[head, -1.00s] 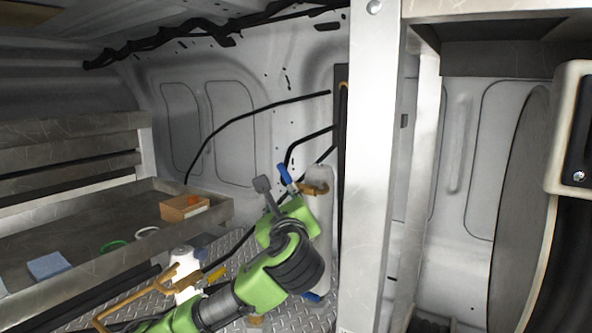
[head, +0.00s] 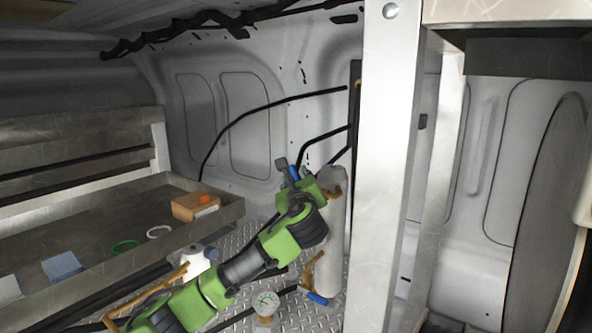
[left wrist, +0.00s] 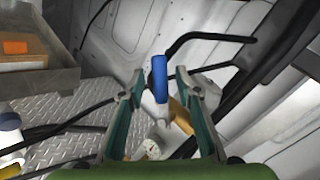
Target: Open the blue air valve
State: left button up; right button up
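The blue air valve handle (head: 294,173) is at the top of an upright pale cylinder (head: 329,228) with brass fittings. In the left wrist view the blue handle (left wrist: 160,78) stands upright between the fingers of my left gripper (left wrist: 159,80), with a gap showing on each side. In the head view my left gripper (head: 287,170) is at the handle and partly covers it. A second blue handle (head: 317,298) is low on the cylinder, near a round gauge (head: 265,302). My right gripper is not in view.
A metal tray shelf (head: 100,225) on the left holds an orange-brown box (head: 194,206), a blue block (head: 62,266) and rings. A metal post (head: 383,170) stands just right of the cylinder. Black hoses (head: 260,108) run along the wall behind.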

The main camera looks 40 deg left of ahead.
pick_arm(q)
jog(key=shift+w+a+r, duration=0.1)
jog(key=shift+w+a, duration=0.3)
jog(key=shift+a, duration=0.1)
jog(key=shift+w+a, duration=0.15)
grip_shut()
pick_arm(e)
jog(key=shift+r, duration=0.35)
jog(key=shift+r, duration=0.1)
